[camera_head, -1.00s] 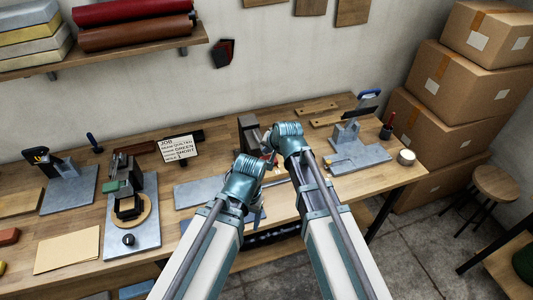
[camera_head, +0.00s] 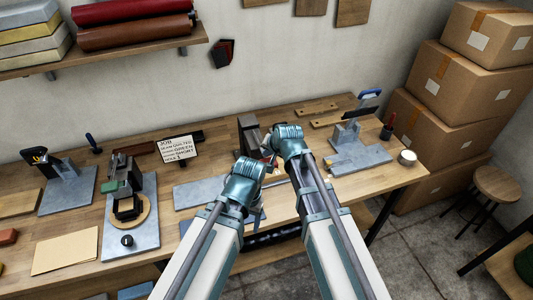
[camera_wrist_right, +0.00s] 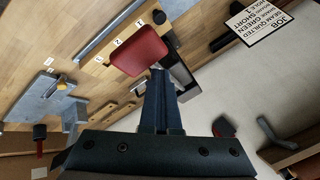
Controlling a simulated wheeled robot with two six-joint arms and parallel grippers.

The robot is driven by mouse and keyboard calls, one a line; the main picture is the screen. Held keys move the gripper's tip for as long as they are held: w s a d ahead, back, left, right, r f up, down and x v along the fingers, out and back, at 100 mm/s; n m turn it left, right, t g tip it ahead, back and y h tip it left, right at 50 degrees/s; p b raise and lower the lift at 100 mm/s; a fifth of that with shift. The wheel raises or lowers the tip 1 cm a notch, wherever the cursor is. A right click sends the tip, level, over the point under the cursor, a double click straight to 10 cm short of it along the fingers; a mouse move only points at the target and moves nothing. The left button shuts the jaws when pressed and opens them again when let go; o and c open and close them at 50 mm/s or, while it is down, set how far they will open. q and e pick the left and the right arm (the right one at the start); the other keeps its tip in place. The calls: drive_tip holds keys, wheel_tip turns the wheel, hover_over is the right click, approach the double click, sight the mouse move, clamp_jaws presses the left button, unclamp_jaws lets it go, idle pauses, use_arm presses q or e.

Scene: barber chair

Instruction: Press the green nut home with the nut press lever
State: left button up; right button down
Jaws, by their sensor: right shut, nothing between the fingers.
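A dark upright press body (camera_head: 250,135) stands behind my wrists in the head view and is partly hidden by them. I take it for the nut press, but cannot be sure. In the right wrist view a red rounded pad (camera_wrist_right: 139,50), possibly the lever's grip, lies just beyond the fingertips of my right gripper (camera_wrist_right: 160,74). The right fingers are shut with nothing between them; whether they touch the pad is unclear. My left gripper (camera_head: 259,212) is low near the bench front, its jaw state unclear. No green nut can be made out.
A job card (camera_head: 178,149) stands at the back of the bench. A press with a round wooden base (camera_head: 132,214) is at left, and a grey fixture (camera_head: 352,150) at right. Number labels show beside the red pad. A flat grey plate (camera_head: 199,193) lies left of my left wrist.

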drive_tip(key=shift+s+f+b, duration=0.1)
drive_tip(key=shift+f+b, duration=0.3)
drive_tip(key=shift+f, duration=0.05)
idle(0.3)
idle(0.6)
drive_tip(key=shift+w+a+r+p, duration=0.1)
drive_tip(key=shift+w+r+p, duration=0.1)
drive_tip(key=shift+r+p, duration=0.85)
drive_tip(key=shift+w+r+p, duration=0.15)
drive_tip(key=shift+r+p, duration=0.85)
drive_tip(key=shift+p, duration=0.05)
drive_tip(key=r+p, duration=0.5)
drive_tip(key=shift+w+a, duration=0.15)
drive_tip(key=shift+w, duration=0.25)
